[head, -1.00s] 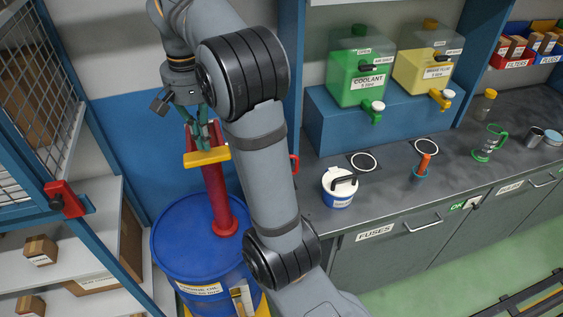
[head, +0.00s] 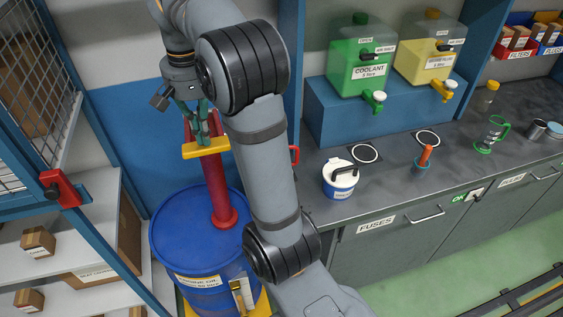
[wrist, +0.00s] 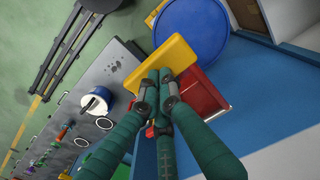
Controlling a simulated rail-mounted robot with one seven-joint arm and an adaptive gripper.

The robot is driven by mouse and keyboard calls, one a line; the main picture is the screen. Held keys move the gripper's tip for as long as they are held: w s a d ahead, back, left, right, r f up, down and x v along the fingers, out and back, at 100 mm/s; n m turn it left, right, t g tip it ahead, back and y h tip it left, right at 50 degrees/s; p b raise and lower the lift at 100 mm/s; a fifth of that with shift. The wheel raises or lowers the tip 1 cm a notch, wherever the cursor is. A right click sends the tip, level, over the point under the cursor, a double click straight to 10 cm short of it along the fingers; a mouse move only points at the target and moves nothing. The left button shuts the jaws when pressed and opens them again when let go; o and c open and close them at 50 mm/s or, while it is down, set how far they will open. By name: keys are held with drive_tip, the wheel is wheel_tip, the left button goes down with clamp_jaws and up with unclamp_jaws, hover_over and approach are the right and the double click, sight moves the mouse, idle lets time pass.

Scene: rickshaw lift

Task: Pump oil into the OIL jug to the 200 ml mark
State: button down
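The hand pump rises from a blue oil drum (head: 172,240) at the left. It has a red column (head: 215,190) and a yellow handle bar (head: 190,153); the bar also shows in the wrist view (wrist: 172,62). My gripper (head: 203,137) is over the bar with its fingertips at it. In the wrist view its green fingers (wrist: 158,80) are drawn together, tips close to each other against the bar, with no clear wrap around it. No jug marked OIL can be made out. A red handle-like piece (head: 294,154) shows beside my arm; the rest is hidden behind the arm.
Green coolant (head: 358,62) and yellow (head: 425,58) containers stand on a blue riser. A wire-mesh shelf (head: 35,80) with a red latch is close left.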

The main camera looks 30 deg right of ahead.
wheel_tip(320, 180, down, 9)
drive_tip(key=b, duration=0.7)
idle(1.0)
drive_tip(key=shift+r, duration=0.1)
wheel_tip(320, 180, up, 11)
drive_tip(key=p, duration=1)
drive_tip(key=shift+p, duration=0.35)
drive_tip(key=shift+f, duration=0.2)
drive_tip(key=shift+f+b, duration=5)
drive_tip(key=shift+f, duration=0.55)
wheel_tip(320, 180, up, 12)
drive_tip(key=p, duration=1.1)
drive_tip(key=shift+f, duration=0.35)
